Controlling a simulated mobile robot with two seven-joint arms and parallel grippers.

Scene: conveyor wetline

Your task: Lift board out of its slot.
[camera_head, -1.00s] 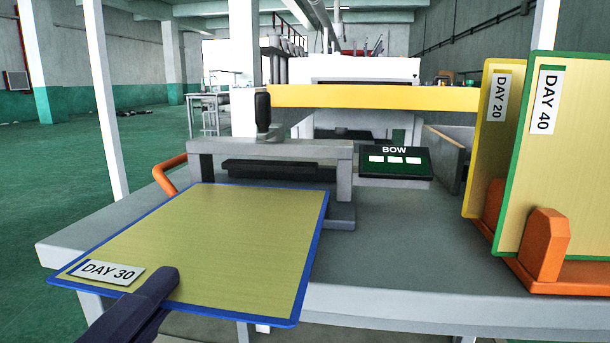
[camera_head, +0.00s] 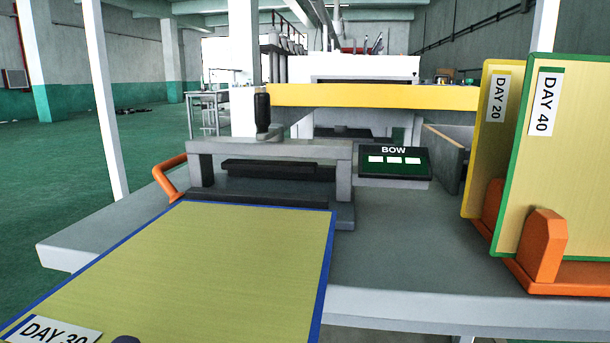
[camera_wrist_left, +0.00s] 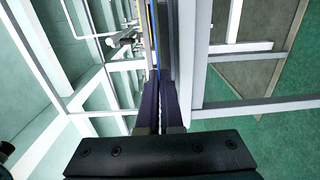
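The DAY 30 board (camera_head: 205,265) is a yellow-green panel with a blue edge and a white label at its near left corner. It lies nearly flat at the front left of the head view, its near part cut off. Its whole far edge shows just in front of the grey slot fixture (camera_head: 270,150); whether they touch I cannot tell. My left gripper (camera_head: 127,339) shows only as a dark tip on the board's near part. In the left wrist view its fingers (camera_wrist_left: 161,100) are closed on the board, seen edge-on (camera_wrist_left: 152,35). My right gripper is in no view.
The DAY 20 board (camera_head: 488,140) and DAY 40 board (camera_head: 545,170) stand in an orange rack (camera_head: 545,250) at the right. A BOW panel (camera_head: 394,162) sits beside the fixture. The grey table (camera_head: 420,240) is clear between fixture and rack.

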